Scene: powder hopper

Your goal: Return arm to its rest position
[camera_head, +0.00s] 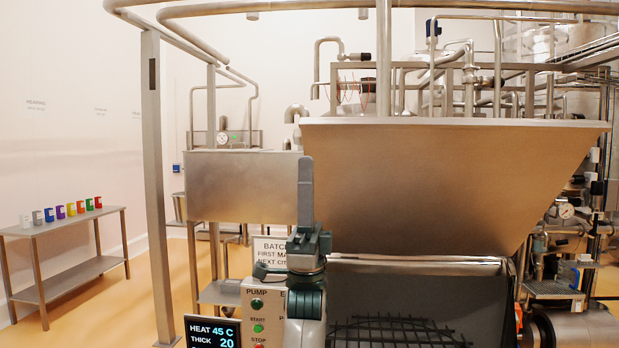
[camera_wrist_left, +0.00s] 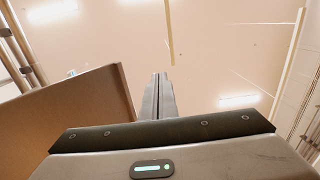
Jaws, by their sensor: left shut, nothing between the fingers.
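My left gripper (camera_head: 305,185) stands upright in the middle of the head view, fingers pointing up and closed together with nothing between them. It is in front of the left end of the big steel hopper (camera_head: 440,180). In the left wrist view its closed fingers (camera_wrist_left: 158,95) point toward the ceiling, and the hopper's wall (camera_wrist_left: 85,120) is at the left. My left arm rises from the bottom of the head view and hides part of the pump control panel (camera_head: 257,305). My right gripper is not in view.
A dark bin with a grate (camera_head: 400,325) lies under the hopper. A display (camera_head: 212,332) reads HEAT 45 C and THICK 20. A steel post (camera_head: 157,180) stands at the left. A side table (camera_head: 75,277) with several coloured containers is far left. Floor between is clear.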

